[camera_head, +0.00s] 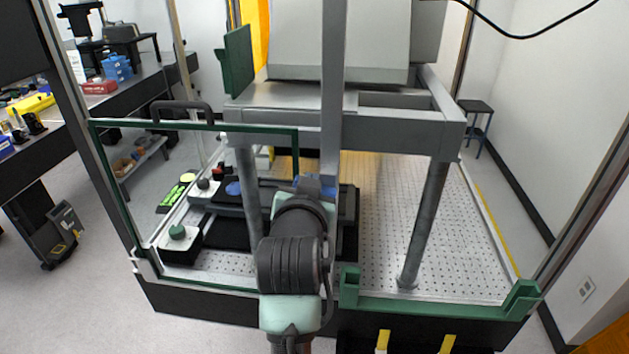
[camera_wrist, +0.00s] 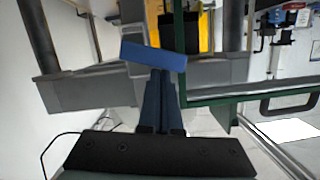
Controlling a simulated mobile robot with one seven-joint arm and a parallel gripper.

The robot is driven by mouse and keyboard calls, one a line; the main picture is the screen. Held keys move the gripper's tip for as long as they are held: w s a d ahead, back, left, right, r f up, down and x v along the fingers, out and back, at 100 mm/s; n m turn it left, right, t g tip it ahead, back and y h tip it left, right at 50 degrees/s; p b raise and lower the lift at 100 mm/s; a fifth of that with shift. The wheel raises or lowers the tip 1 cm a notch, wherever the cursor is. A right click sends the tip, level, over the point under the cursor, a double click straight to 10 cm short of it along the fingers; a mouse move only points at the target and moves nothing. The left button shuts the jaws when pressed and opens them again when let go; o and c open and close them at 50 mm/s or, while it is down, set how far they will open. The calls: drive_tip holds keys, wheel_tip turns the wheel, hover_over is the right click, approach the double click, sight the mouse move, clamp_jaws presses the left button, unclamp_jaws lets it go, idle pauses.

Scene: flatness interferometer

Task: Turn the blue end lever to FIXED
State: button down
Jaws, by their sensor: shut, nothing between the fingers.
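A blue bar (camera_wrist: 153,55), which looks like the blue end lever, lies slightly tilted across the tips of my gripper in the wrist view. My gripper (camera_wrist: 160,75) is shut, its dark fingers together just below the bar; I cannot tell whether they touch it. In the head view a small blue piece (camera_head: 325,191) shows just beyond my arm's end, beside the grey upright. My arm hides the gripper there and most of the area around it. No FIXED marking can be read.
A green-edged panel with a black handle (camera_head: 182,106) stands at the left. A grey frame post (camera_head: 425,225) stands right of my arm on the perforated plate (camera_head: 380,220). Knobbed blocks (camera_head: 180,238) sit at the plate's left. The plate's right side is clear.

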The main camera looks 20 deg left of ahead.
drive_tip(key=shift+s+a+f+n+h, duration=0.1)
drive_tip(key=shift+a+f+n+h, duration=0.2)
drive_tip(key=shift+n, duration=0.4)
drive_tip(key=shift+r, duration=0.1)
